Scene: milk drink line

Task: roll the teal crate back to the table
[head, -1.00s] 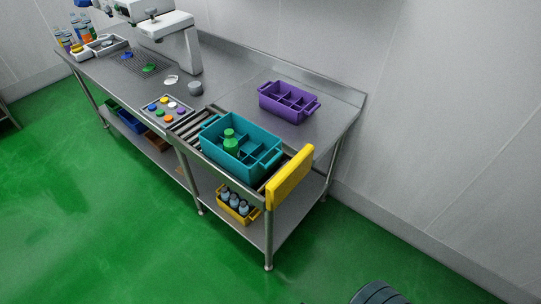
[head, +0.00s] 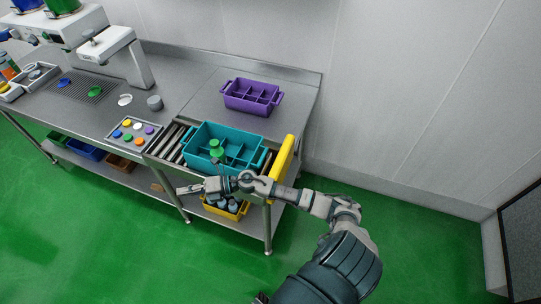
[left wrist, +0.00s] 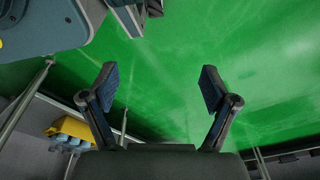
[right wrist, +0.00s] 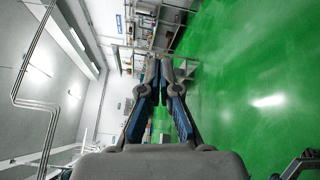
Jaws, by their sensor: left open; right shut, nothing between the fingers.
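The teal crate (head: 199,160) stands upright on the roller strip (head: 171,141) at the front of the steel table (head: 190,90) in the head view. It has compartments, and a green-topped bottle (head: 216,150) stands in one. The crate's right end is close to the yellow end plate (head: 284,157). My right gripper (head: 181,190) is in front of and below the crate's left part, apart from it; it is shut and empty, also in the right wrist view (right wrist: 165,67). My left gripper (left wrist: 159,75) is open and empty over green floor in the left wrist view.
A purple crate (head: 252,105) stands at the back right of the table. A panel of coloured buttons (head: 133,133) is left of the rollers. A yellow crate with bottles (head: 243,210) sits on the lower shelf, partly hidden by my right arm. A grey cup (head: 155,103) stands farther back.

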